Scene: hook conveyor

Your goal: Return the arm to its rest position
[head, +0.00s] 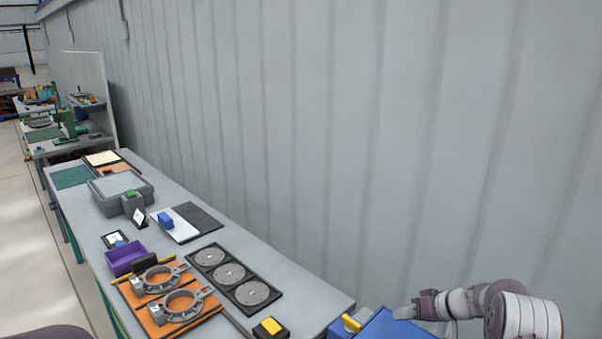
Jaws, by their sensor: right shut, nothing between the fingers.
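My right arm (525,317) comes in at the lower right, bent, with its forearm pointing left. My right gripper (403,312) is at its end, shut and empty, above or beside a blue box-like surface (385,328) at the bottom edge. I cannot tell whether it touches that surface. My left gripper is not in view.
A long grey workbench (275,262) runs along the corrugated wall (330,120). It holds orange plates with grey ring clamps (180,306), a black tray of discs (228,273), a purple bin (126,260) and a yellow-topped black block (271,328). Open floor (35,235) lies left.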

